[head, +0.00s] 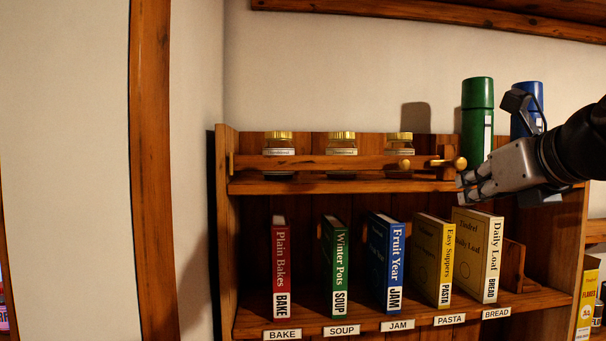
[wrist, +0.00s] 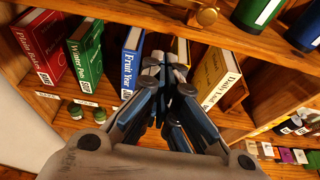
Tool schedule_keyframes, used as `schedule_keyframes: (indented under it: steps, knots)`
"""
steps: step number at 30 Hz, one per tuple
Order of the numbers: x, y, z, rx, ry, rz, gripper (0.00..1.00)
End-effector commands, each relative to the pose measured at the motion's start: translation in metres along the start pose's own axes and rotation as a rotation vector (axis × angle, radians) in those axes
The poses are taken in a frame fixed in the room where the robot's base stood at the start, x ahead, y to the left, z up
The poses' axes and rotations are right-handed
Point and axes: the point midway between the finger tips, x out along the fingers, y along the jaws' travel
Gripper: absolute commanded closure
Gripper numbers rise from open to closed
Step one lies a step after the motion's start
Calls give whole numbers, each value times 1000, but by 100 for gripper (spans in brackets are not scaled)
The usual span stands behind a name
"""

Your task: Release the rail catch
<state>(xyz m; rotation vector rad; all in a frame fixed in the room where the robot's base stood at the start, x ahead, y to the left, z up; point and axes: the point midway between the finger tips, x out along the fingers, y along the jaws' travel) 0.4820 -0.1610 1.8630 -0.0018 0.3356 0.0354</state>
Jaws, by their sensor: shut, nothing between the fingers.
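A wooden rail (head: 300,162) runs across the front of the top shelf, before several gold-lidded jars (head: 341,142). A round knob (head: 405,163) sits on the rail toward its right part. The catch (head: 447,162), a small wooden piece with a brass knob (head: 460,163), is at the rail's right end. In the wrist view a brass knob (wrist: 207,16) shows at the top edge. My gripper (head: 463,188) is shut and empty, just below and right of the catch, apart from it as far as I can tell. Its fingertips (wrist: 165,64) point toward the shelf in the wrist view.
A green flask (head: 477,115) and a blue flask (head: 527,110) stand on the top shelf at right, the blue partly behind my arm. A wooden post (head: 153,170) is at left.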

Motion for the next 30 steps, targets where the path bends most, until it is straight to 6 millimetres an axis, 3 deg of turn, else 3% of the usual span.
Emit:
schedule_keyframes:
  steps: [11, 14, 26, 30]
  knots:
    - [7, 0, 0, -2, 1, 0, 100]
    - [20, 0, -1, -3, 3, 1, 100]
    - [103, 0, 0, -3, 2, 1, 100]
    - [93, 0, 25, -5, -1, -3, 100]
